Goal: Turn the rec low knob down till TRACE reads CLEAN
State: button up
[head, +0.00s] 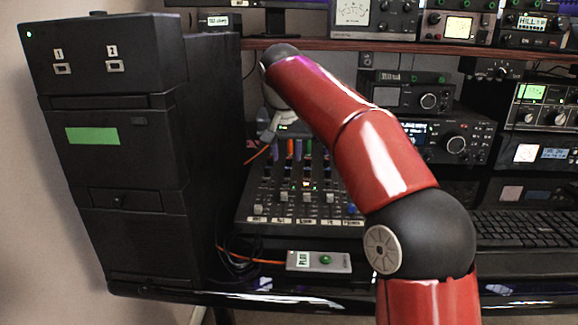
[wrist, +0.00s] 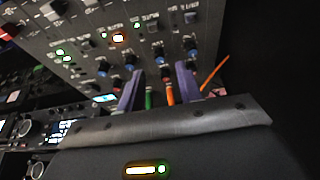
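The dark mixer panel (wrist: 125,38) fills the top of the wrist view, with rows of small knobs, some with red or blue caps. In the head view the mixer (head: 262,180) stands left of centre, partly hidden by my arm. My gripper (wrist: 159,73) points at this panel with its two purple fingers apart. A small dark knob (wrist: 166,72) shows between the fingertips; I cannot tell whether they touch it. The panel labels are too blurred to tell which knob is rec low. No TRACE reading is legible.
A black cabinet (head: 138,240) stands close on the left. Radio gear (head: 440,145) and a keyboard (head: 525,228) are on the right, under a shelf (head: 470,49).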

aim_at(287, 168)
jog(key=shift+b+x, duration=0.3)
jog(key=shift+x, duration=1.95)
jog(key=shift+c, duration=0.5)
grip_shut()
